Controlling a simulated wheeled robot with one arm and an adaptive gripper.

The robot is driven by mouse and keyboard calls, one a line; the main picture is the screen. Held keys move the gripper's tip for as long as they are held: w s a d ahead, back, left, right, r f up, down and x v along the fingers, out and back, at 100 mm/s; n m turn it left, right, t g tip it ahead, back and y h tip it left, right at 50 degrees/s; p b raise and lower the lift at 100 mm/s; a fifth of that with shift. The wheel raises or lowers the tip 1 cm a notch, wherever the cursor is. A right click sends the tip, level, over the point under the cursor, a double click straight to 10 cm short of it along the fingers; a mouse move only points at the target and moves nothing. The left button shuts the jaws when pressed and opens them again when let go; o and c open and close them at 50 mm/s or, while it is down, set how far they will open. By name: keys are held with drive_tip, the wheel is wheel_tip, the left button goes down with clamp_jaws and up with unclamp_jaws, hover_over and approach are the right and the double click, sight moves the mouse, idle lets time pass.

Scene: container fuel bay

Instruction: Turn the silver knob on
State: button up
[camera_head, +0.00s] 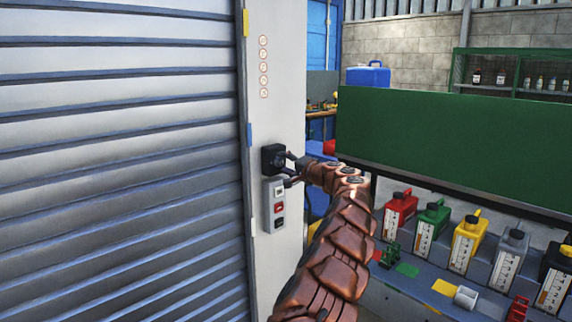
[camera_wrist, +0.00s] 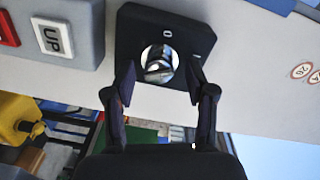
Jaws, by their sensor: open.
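The silver knob (camera_wrist: 158,66) sits on a black square switch plate (camera_wrist: 140,30) with a "0" and an "I" mark, seen in the wrist view. In the head view the black switch box (camera_head: 273,158) is on the pale post beside the shutter; the knob is hardly visible there. My gripper (camera_wrist: 160,82) is open, with one finger on each side of the knob and the tips close to the plate. I cannot tell whether the fingers touch the knob. In the head view my gripper (camera_head: 291,171) is at the box, reaching from the right.
A grey button box (camera_head: 274,205) with an UP button (camera_wrist: 53,38) and a red button is just below the switch. A ribbed shutter (camera_head: 120,160) fills the left. Coloured jugs (camera_head: 468,240) stand on a bench at the right, under a green panel (camera_head: 450,140).

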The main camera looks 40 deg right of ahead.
drive_tip(key=shift+s, duration=0.15)
drive_tip(key=shift+s+r, duration=0.15)
drive_tip(key=shift+s, duration=0.7)
drive_tip(key=s, duration=1)
drive_tip(key=shift+a, duration=0.25)
